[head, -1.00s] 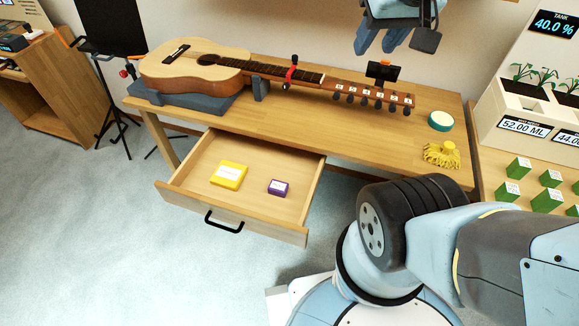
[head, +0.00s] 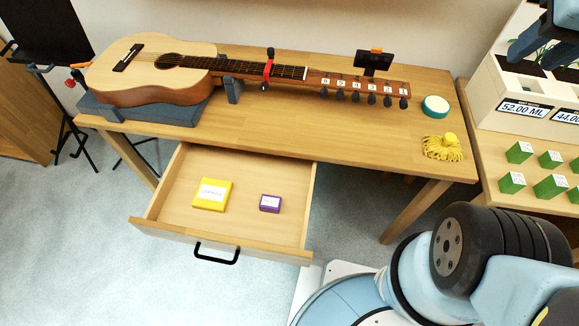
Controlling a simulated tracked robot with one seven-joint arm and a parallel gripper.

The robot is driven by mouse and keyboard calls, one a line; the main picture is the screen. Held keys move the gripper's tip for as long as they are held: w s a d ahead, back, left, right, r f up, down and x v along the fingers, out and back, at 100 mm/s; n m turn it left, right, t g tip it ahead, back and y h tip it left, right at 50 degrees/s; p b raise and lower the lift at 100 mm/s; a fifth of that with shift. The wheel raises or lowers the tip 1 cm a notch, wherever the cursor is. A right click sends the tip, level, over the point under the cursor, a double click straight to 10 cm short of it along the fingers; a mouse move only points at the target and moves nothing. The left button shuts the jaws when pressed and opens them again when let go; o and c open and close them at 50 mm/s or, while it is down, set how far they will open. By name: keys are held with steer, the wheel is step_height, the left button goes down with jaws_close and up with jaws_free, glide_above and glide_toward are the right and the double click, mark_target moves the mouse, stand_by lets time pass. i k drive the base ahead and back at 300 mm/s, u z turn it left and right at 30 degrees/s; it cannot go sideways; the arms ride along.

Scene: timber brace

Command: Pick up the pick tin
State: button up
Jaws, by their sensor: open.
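A small purple box (head: 270,203) with a white label lies in the open drawer (head: 221,240); its lettering is too small to read surely. A larger yellow box (head: 212,194) with a white label lies to its left. A round teal tin with a pale lid (head: 435,106) sits on the table's right end. I cannot tell from the labels which is the pick tin. My gripper (head: 541,52) is at the top right edge, partly cut off, open and empty, far from the drawer.
A guitar (head: 168,72) lies on grey supports along the table (head: 300,138). A yellow fringed thing (head: 442,148) and a dark clip-on device (head: 373,62) are near the headstock. The drawer is open above.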

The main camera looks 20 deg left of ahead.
mark_target(270, 204)
steer(key=z, duration=0.65)
steer(key=k, duration=2.25)
steer(key=u, duration=1.35)
steer(key=i, duration=1)
